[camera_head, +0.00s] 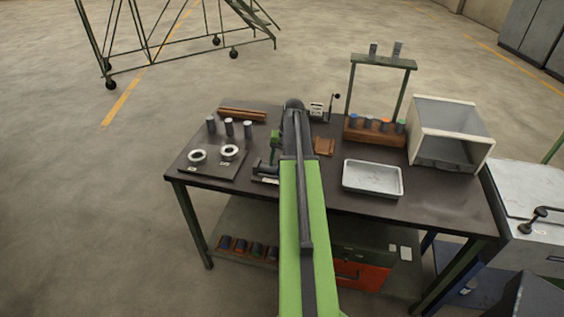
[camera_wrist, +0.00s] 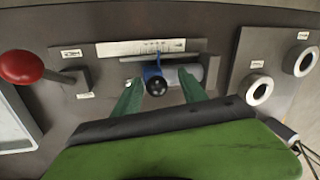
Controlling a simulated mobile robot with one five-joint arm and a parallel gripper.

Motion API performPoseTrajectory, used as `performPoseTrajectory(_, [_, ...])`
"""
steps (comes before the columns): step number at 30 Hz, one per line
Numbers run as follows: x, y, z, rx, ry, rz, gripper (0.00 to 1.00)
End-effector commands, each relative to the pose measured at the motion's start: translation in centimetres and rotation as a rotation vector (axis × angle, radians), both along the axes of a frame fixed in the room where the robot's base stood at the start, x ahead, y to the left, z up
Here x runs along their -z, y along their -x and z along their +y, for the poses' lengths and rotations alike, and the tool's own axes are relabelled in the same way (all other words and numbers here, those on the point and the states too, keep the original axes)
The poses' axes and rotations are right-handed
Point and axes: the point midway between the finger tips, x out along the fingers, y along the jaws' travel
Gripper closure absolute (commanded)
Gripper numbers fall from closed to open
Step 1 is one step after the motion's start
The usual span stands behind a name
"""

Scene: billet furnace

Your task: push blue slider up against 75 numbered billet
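In the wrist view, the blue slider (camera_wrist: 151,71) with its round black knob (camera_wrist: 156,87) sits on a gauge below a pale scale plate (camera_wrist: 140,48). A grey metal cylinder (camera_wrist: 185,74) lies in the gauge to the right of the slider. No number is readable on it, and I cannot tell whether the slider touches it. My gripper (camera_wrist: 157,82) is open, with its green fingers on either side of the slider and knob. The fingers do not appear closed on anything. In the head view my arm hides most of the gauge.
A red-knobbed lever (camera_wrist: 22,67) is at the left in the wrist view, with a plate of rings (camera_wrist: 259,89) at the right. On the table (camera_head: 330,208) stand upright billets (camera_head: 229,127), a white tray (camera_head: 372,178) and an open bin (camera_head: 447,132).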

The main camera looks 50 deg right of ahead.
Motion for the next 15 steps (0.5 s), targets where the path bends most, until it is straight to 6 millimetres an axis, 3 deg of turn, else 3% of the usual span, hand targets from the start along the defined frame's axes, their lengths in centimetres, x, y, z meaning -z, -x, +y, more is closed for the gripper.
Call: performPoseTrajectory(15, [-0.48, 0.36, -0.41, 0.006, 0.003, 0.002, 0.52])
